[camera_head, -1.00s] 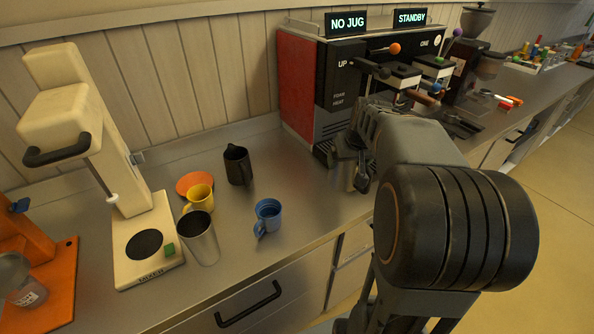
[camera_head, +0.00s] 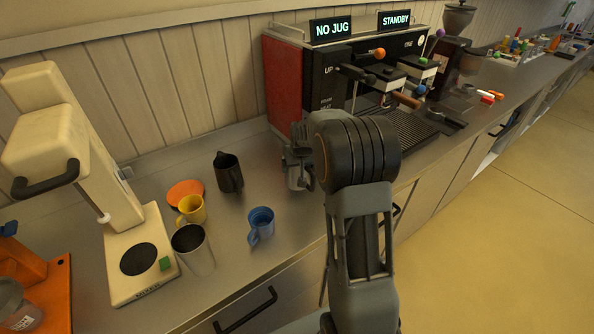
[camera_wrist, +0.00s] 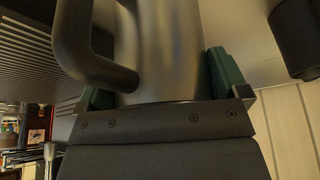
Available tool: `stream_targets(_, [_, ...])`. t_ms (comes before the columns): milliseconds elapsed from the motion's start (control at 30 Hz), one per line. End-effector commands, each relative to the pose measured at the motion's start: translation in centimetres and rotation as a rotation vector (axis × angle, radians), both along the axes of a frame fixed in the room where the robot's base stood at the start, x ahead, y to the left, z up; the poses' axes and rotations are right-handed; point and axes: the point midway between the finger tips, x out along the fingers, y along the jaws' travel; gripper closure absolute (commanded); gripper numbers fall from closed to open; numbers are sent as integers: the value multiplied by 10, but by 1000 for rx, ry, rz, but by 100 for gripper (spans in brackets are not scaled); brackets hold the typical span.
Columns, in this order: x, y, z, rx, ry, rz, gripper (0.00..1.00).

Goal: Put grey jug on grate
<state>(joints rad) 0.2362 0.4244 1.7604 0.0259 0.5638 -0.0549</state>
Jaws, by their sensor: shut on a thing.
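The grey jug (camera_wrist: 175,45) is metal with a dark handle (camera_wrist: 85,50). My gripper (camera_wrist: 160,85) is shut on it, with a green pad on either side. In the head view, my gripper (camera_head: 297,160) and part of the jug (camera_head: 296,180) are near the front left corner of the coffee machine (camera_head: 292,82), partly hidden by my arm. A black slatted grate (camera_head: 408,132) lies at the machine's front, right of my arm. Dark slats also show at the left of the wrist view (camera_wrist: 25,45). Whether the jug touches anything below is unclear.
A black jug (camera_head: 229,176), blue cup (camera_head: 261,222), yellow cup (camera_head: 191,209), orange saucer (camera_head: 184,191) and grey metal cup (camera_head: 194,252) stand left of my gripper. A cream mixer (camera_head: 50,135) is farther left. The machine's displays read NO JUG and STANDBY.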

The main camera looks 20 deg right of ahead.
Motion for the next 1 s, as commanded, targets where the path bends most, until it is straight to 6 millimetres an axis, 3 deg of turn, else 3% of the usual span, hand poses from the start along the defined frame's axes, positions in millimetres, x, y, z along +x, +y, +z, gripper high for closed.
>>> stream_targets(233, [7,3,-9,0,1,1,37])
stream_targets(500, [7,3,-38,0,0,0,37])
stream_targets(867, [7,3,-43,0,-1,0,37])
stream_targets(900, [6,3,-42,0,0,0,4])
stream_targets(1000, [6,3,-42,0,0,0,0])
